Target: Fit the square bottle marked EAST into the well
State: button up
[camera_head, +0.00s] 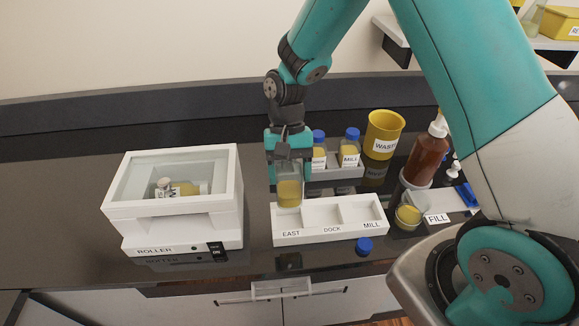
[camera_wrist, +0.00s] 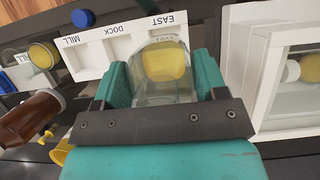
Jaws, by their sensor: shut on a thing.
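My gripper (camera_head: 289,172) is shut on a clear square bottle (camera_head: 289,192) with yellow liquid in its lower part. The bottle looks upright, at the left well of the white dock (camera_head: 332,232), the well marked EAST. I cannot tell whether its base is inside the well or just above it. In the wrist view the bottle (camera_wrist: 162,88) sits between the two teal fingers, beside the EAST lettering. The dock's middle and MILL wells look empty.
A white ROLLER box (camera_head: 182,225) holding a bottle stands left. Behind the dock, a rack (camera_head: 347,172) holds blue-capped bottles. A blue cap (camera_head: 364,245) lies in front. The yellow WASTE cup (camera_head: 384,132), brown bottle (camera_head: 428,155) and FILL cup (camera_head: 408,216) stand right.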

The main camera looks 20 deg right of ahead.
aim_at(289, 192)
jog(key=shift+f+b, duration=1.7)
jog(key=shift+f, duration=1.6)
jog(key=shift+f+b, duration=1)
jog(key=shift+f, duration=1.4)
jog(key=o, duration=1.6)
jog(key=shift+c, duration=0.2)
jog(key=shift+r, duration=0.1)
jog(key=b+v, duration=0.2)
jog(key=v, duration=1.5)
jog(key=shift+r+b, duration=0.2)
jog(key=shift+b, duration=0.2)
